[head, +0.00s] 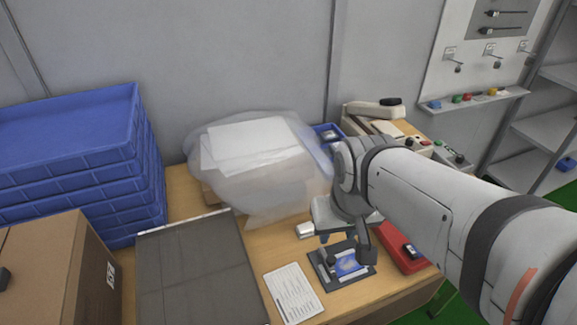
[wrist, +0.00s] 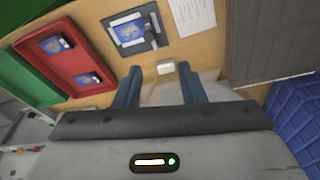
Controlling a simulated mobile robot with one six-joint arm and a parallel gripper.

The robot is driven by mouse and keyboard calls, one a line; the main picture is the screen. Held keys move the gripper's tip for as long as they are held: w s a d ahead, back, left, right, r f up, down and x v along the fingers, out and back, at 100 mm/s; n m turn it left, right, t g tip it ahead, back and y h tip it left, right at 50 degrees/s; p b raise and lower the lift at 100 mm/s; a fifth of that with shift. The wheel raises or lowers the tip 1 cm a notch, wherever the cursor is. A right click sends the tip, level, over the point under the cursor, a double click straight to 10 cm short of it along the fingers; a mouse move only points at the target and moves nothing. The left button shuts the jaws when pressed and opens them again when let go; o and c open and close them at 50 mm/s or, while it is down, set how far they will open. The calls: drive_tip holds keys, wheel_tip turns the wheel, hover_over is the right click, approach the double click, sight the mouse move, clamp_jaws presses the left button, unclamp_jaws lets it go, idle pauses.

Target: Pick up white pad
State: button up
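The white pad (head: 305,230) is a small white block lying on the wooden table, just left of my gripper in the head view. Whether the fingertips are at the pad's height I cannot tell.
A dark fixture (head: 347,267) with a blue-screened piece and a printed sheet (head: 293,291) lie in front. A red tray (head: 402,258) is at right. A bulky plastic bag (head: 265,195) stands behind, a dark grey panel (head: 192,270) at left. Blue crates (head: 70,170) are stacked further left.

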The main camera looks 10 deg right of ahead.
drive_tip(key=shift+o, duration=1.3)
drive_tip(key=shift+w+a+f, duration=0.15)
drive_tip(key=shift+w, duration=0.1)
drive_tip(key=o, duration=0.6)
drive_tip(key=shift+n, duration=0.6)
drive_tip(key=w+f, duration=0.1)
drive_tip(key=w, duration=0.1)
drive_tip(key=w+f+b, duration=0.1)
drive_tip(key=w+f, duration=0.1)
drive_tip(key=w, duration=0.1)
drive_tip(key=w+f+b, duration=0.1)
drive_tip(key=w+f, duration=0.1)
drive_tip(key=w, duration=0.1)
drive_tip(key=shift+f, duration=0.15)
drive_tip(key=n+b, duration=0.1)
drive_tip(key=b, duration=0.1)
approach(307, 226)
drive_tip(key=d, duration=0.1)
drive_tip(key=shift+t+y, duration=0.3)
drive_tip(key=shift+s+a+x, duration=0.15)
drive_tip(key=shift+x, duration=2)
drive_tip(key=shift+s+a+x, duration=0.15)
drive_tip(key=shift+x, duration=1.95)
